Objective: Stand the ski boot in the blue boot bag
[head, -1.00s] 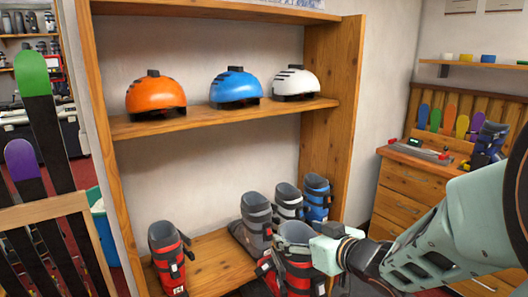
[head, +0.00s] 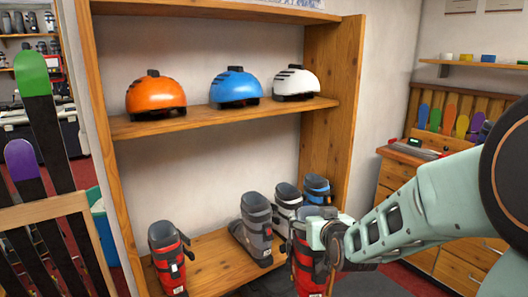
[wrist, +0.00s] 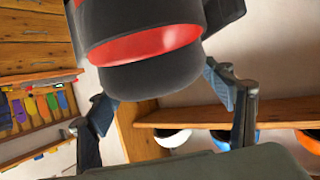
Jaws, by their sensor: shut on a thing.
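My gripper (head: 325,232) is shut on a red and dark grey ski boot (head: 308,268) in front of the shelf's lower right side. It grips the boot near its upper cuff, and the boot looks about upright. In the wrist view the boot's dark cuff with a red band (wrist: 150,50) fills the top, between the two fingers (wrist: 168,100). The boot's foot is cut off by the lower edge of the head view. I cannot make out a blue boot bag in either view.
Another red boot (head: 168,258), a grey boot (head: 256,225), a light grey boot (head: 286,205) and a blue boot (head: 317,188) stand on the bottom shelf. Orange (head: 155,95), blue (head: 235,87) and white helmets (head: 295,82) sit above. A wooden drawer bench (head: 392,178) is at right, partly behind my arm.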

